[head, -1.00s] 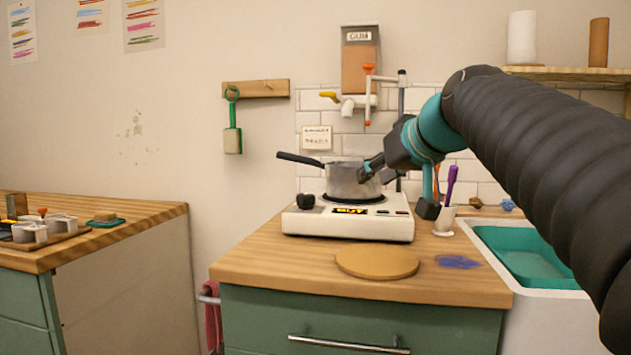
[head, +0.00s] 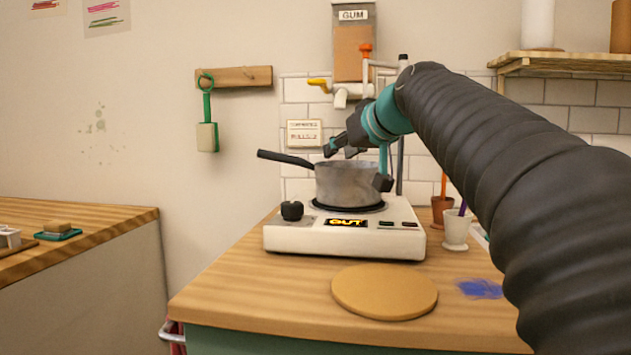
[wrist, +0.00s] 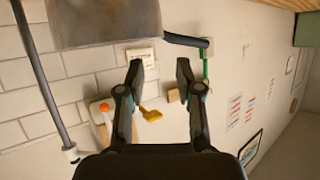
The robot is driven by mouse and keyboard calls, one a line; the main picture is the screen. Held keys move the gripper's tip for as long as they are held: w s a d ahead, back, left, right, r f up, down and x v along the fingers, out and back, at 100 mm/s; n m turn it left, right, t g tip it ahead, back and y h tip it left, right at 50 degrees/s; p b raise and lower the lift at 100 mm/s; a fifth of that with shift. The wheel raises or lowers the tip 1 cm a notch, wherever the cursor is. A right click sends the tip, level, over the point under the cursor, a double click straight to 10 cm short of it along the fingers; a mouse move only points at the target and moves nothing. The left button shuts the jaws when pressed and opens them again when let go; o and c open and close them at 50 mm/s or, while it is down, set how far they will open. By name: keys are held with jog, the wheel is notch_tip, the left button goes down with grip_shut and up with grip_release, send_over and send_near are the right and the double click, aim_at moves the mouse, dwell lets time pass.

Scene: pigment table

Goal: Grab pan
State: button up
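The pan (head: 347,184) is a grey metal saucepan upright on the hot plate's dark ring (head: 350,205). Its dark handle (head: 286,159) points left. In the wrist view the pan (wrist: 105,22) fills the upper left, and its handle (wrist: 185,40) shows just beyond the fingertips. My gripper (head: 340,148) is over the pan's far rim in the head view. Its fingers are spread with nothing between them in the wrist view (wrist: 160,73). Part of the pan's right side is hidden by my gripper.
The white hot plate (head: 345,238) stands on a wooden counter (head: 245,285). A round tan board (head: 384,292) lies in front. A white pot (head: 455,230) stands to the right. A gum dispenser (head: 353,50) and tap hang behind. The counter's front left is clear.

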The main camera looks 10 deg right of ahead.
aim_at(321, 167)
jog(key=shift+f+p+x, duration=0.2)
jog(key=shift+p+x, duration=0.05)
jog(key=shift+x, duration=2.1)
jog(key=shift+f+p+x, duration=0.15)
jog(key=shift+p+x, duration=0.1)
jog(key=shift+x, duration=2.05)
jog(key=shift+s+a, duration=0.1)
jog(key=shift+s, duration=0.05)
grip_shut()
jog(key=shift+r, duration=0.15)
